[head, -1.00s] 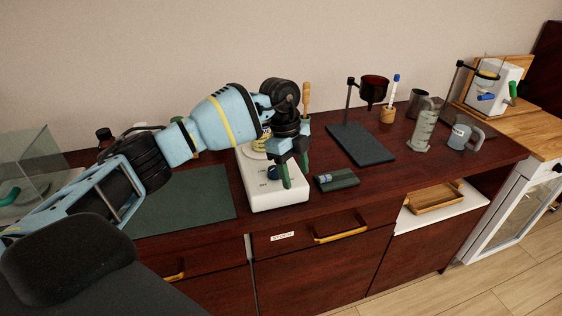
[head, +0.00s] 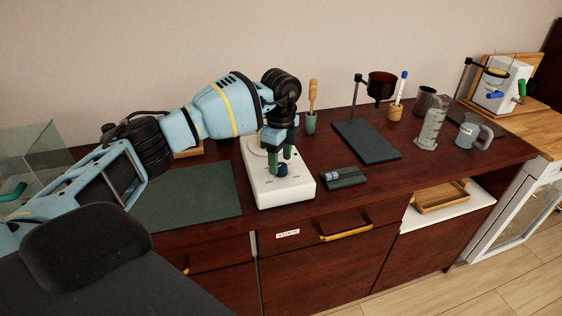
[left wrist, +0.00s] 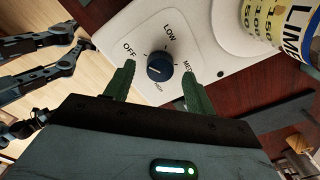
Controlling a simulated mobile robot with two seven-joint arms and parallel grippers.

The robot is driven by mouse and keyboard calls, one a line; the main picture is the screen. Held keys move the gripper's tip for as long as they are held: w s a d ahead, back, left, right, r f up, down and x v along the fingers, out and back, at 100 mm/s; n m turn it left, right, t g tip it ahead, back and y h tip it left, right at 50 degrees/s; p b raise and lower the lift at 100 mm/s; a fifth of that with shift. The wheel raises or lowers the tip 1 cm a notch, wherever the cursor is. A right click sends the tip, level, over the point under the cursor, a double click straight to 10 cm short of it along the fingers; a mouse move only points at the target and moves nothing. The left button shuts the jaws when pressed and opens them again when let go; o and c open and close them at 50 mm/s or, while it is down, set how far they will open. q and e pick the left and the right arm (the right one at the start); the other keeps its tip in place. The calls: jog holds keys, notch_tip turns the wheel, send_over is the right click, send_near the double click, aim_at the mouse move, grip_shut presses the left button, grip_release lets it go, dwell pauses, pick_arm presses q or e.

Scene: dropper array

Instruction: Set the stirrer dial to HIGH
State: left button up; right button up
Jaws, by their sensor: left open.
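The white stirrer (head: 293,188) stands on the dark wood counter. Its dark blue dial (left wrist: 160,66) is on the front panel, ringed by OFF, LOW and MED labels and a partly hidden label at the bottom. I cannot tell surely where the dial points. The dial also shows in the head view (head: 282,170). My left gripper (head: 279,160) is open above the panel, and its green fingers stand on either side of the dial in the left wrist view (left wrist: 158,72), with gaps visible. My right gripper is not in view.
A jar with a yellow label (left wrist: 272,22) stands on the stirrer's plate. A green mat (head: 185,200) lies left. A brush holder (head: 310,123) stands behind.

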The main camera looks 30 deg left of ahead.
pick_arm(q)
jog(key=shift+f, duration=0.75)
jog(key=c, duration=1)
